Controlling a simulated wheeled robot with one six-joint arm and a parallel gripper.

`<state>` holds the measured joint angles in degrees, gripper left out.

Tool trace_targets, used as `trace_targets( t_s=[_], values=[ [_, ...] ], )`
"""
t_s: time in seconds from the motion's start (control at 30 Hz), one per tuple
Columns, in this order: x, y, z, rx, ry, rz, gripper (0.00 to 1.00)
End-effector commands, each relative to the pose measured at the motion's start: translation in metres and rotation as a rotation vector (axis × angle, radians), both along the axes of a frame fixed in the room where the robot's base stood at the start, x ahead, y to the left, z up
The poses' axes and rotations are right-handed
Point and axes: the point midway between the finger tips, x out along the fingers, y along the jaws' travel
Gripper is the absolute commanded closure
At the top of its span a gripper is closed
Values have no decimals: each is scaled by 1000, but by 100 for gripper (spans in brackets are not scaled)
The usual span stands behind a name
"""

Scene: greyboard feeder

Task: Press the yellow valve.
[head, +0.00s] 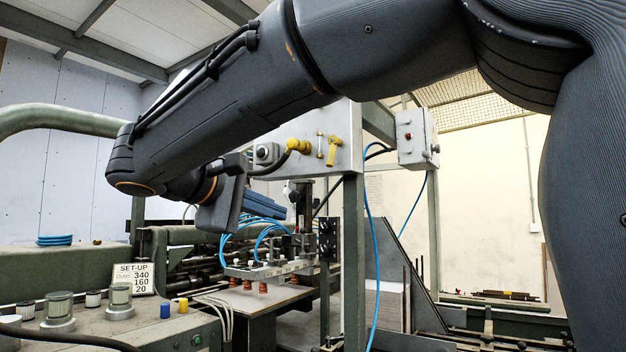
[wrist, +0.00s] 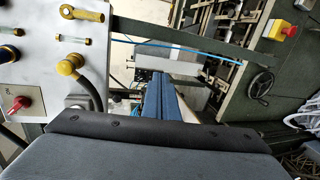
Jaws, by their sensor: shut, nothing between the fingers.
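The yellow valve (head: 332,151) is a small lever on the light grey panel, and its handle hangs down in the head view. In the wrist view the yellow valve (wrist: 82,14) is at the top left, on the same panel. My gripper (head: 282,213) is below and left of the valve in the head view, apart from it. My gripper (wrist: 160,76) shows its blue fingers together and empty in the wrist view, pointing away from the panel's face rather than at the valve.
A yellow hose fitting (head: 298,146) sits beside the valve, with a black hose. A grey switch box (head: 417,137) stands to the right. The feeder's suction-cup bar (head: 265,271) and blue hoses lie below my gripper.

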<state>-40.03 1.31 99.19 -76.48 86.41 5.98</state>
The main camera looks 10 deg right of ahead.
Motion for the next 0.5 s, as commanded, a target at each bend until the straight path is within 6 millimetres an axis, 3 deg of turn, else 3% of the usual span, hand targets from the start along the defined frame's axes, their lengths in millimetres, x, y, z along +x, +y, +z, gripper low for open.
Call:
trace_targets(
  t_s=[0.03,0.1,0.2,0.3,0.5],
  values=[
    [-6,11,28,-23,-61,1,100],
    [-14,19,61,-51,-134,-12,100],
    [-26,26,93,-75,-210,-27,100],
    [-33,30,110,-85,-251,-36,100],
    [-35,31,115,-89,-266,-40,100]
  ],
)
